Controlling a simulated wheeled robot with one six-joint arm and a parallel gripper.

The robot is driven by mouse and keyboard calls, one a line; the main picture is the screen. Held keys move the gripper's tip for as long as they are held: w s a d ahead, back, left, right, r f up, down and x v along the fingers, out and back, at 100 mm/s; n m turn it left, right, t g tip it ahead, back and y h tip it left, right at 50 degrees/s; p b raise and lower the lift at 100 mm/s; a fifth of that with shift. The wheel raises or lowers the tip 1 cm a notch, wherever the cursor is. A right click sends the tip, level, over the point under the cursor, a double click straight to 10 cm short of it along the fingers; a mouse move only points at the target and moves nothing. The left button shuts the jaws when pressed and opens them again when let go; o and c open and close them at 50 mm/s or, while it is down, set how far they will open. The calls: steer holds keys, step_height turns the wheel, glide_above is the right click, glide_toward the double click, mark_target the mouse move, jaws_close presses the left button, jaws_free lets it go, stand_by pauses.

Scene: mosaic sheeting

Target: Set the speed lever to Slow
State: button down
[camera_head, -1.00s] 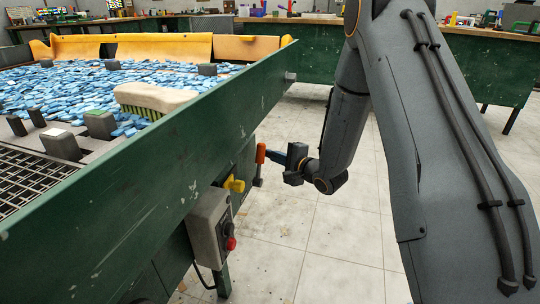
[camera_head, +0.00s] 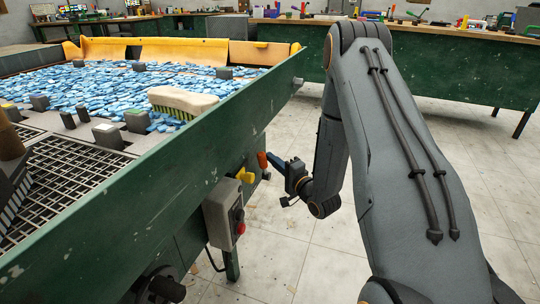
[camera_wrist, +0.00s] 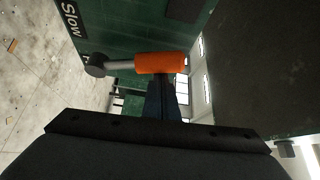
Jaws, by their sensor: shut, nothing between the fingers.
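The speed lever has an orange grip (camera_head: 262,160) on a short metal shaft and sits on the green side of the machine. In the wrist view its orange grip (camera_wrist: 160,63) lies across the picture, with its grey shaft and dark pivot to the left. A black label reading "Slow" (camera_wrist: 72,18) shows above the pivot; a second label beside the pivot is partly hidden. My gripper (camera_head: 271,158) is shut and empty, its blue fingers pointing at the orange grip. In the wrist view the fingertips (camera_wrist: 166,80) are right at the grip; I cannot tell whether they touch.
A yellow knob (camera_head: 246,175) and a grey control box (camera_head: 222,207) with a red button sit left of the lever. Above is the green-sided table (camera_head: 170,150) with blue pieces and a brush (camera_head: 182,101).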

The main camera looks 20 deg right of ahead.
steer(key=shift+s+a+f+p, duration=0.15)
steer(key=shift+s+a+p, duration=0.15)
steer(key=shift+s, duration=0.1)
steer(key=shift+s+a+f, duration=0.1)
steer(key=shift+s+f, duration=0.05)
steer(key=shift+f, duration=0.05)
stand_by(0.3)
steer(key=s+d+p, duration=0.2)
steer(key=s+d, duration=0.4)
steer(key=shift+s+d+f, duration=0.15)
steer(key=shift+s+d, duration=0.2)
steer(key=shift+d, duration=0.05)
stand_by(0.4)
